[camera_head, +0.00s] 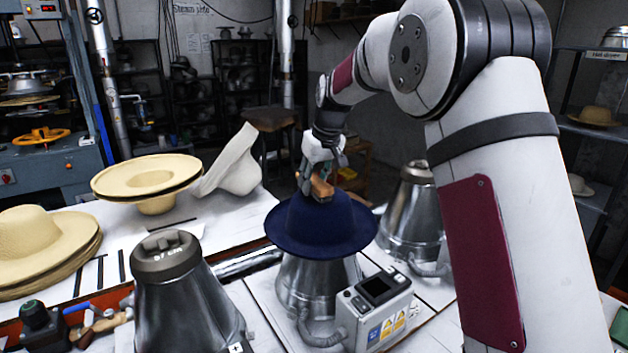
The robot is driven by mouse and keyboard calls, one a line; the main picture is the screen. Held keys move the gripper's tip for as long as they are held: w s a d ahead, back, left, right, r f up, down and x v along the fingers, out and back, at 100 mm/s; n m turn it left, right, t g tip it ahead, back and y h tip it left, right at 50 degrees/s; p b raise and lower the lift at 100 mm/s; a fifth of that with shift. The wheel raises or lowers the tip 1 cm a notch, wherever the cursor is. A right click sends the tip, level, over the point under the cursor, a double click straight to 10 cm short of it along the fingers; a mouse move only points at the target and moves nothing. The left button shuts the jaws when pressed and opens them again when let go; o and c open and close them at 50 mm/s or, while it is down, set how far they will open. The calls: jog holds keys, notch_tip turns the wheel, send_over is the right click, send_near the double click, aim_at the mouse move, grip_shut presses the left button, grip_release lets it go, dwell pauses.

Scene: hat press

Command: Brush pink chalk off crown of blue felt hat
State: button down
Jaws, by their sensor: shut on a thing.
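The blue felt hat (300,226) sits on a metal hat form (303,283) in the middle of the table, brim spread around it. My gripper (318,184) is directly over the crown and shut on a brown wooden brush (322,188). The brush is at the top of the crown and appears to touch it. The bristles are hard to make out against the dark hat. I cannot see any pink chalk on the visible part of the crown; the brush and gripper cover part of its top.
Metal forms stand front left (178,290) and behind right (412,215). A control box (375,308) is in front of the hat's form. Straw hats (40,245) and an upturned hat stack (147,177) lie left. Tools (95,322) lie front left.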

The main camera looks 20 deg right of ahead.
jog(key=shift+f, duration=0.95)
dwell(0.3)
jog(key=shift+w+d+b, duration=2.25)
jog(key=shift+w+d, duration=0.1)
jog(key=shift+d, duration=0.15)
jog(key=shift+s+a+p, duration=0.55)
jog(key=shift+s+a, duration=0.25)
jog(key=shift+s+a+f, duration=0.1)
jog(key=shift+s+a, duration=0.35)
jog(key=shift+a, duration=0.05)
jog(key=shift+s+a+p, duration=0.1)
jog(key=shift+p, duration=0.2)
jog(key=shift+s+a+p, duration=0.7)
jog(key=shift+s+a, duration=0.35)
jog(key=shift+a, duration=0.1)
